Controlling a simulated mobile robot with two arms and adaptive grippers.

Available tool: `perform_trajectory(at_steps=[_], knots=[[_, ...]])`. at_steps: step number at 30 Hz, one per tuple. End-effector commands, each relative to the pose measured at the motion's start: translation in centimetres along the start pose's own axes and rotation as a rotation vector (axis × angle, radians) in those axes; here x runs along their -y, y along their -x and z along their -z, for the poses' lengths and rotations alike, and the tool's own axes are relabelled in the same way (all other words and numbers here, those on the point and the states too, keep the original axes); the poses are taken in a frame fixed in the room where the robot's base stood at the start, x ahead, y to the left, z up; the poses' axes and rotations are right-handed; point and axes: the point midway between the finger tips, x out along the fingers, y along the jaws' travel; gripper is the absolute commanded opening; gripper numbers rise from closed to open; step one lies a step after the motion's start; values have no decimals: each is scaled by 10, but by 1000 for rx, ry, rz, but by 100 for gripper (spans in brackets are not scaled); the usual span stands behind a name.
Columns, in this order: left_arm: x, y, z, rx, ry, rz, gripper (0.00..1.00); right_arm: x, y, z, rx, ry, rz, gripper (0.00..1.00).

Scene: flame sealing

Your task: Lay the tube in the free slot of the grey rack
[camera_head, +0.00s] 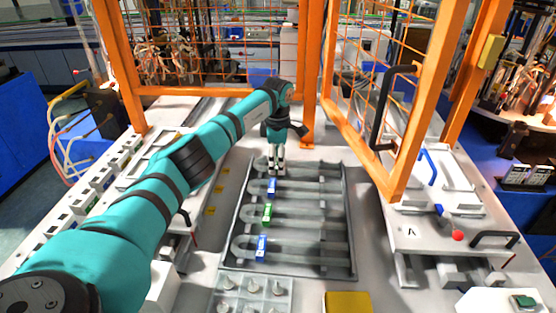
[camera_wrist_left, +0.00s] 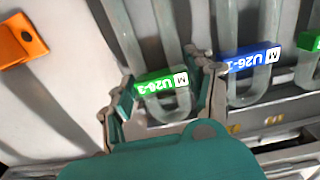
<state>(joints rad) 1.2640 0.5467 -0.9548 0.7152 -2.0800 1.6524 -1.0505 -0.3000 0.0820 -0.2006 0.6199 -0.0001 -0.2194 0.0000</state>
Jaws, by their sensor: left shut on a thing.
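The grey rack (camera_head: 352,235) lies on the work surface in the head view. Three U-bent tubes in it show a blue label (camera_head: 272,187), a green label (camera_head: 267,213) and another blue label (camera_head: 261,248). My left gripper (camera_head: 276,168) points down over the rack's far row. In the left wrist view its fingers (camera_wrist_left: 165,95) are shut around a clear U-bent tube with a green label (camera_wrist_left: 162,83), close beside the blue-labelled tube (camera_wrist_left: 250,60). The gripper hides this tube's bend in the head view. I cannot tell whether it touches the rack floor. My right gripper is not in view.
An orange mesh guard (camera_head: 312,80) stands behind and to the right of the rack. A grey block with several pegs (camera_head: 250,295) and a yellow block (camera_head: 347,303) are in front. A fixture with black handles (camera_head: 455,235) is at the right.

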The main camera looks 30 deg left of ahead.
Motion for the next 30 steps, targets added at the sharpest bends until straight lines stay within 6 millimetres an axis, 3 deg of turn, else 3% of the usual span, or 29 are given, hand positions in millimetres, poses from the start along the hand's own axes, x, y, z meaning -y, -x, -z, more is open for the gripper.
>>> perform_trajectory(at_steps=[4,5,10,22,30], knots=[[0,0,0,0,1,-1,22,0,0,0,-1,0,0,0],[0,0,0,1,0,-1,59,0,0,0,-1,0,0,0],[0,0,0,1,0,-1,81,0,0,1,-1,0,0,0],[-1,9,0,1,0,-3,82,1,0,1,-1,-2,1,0],[-1,62,0,1,1,-5,82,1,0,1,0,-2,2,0]])
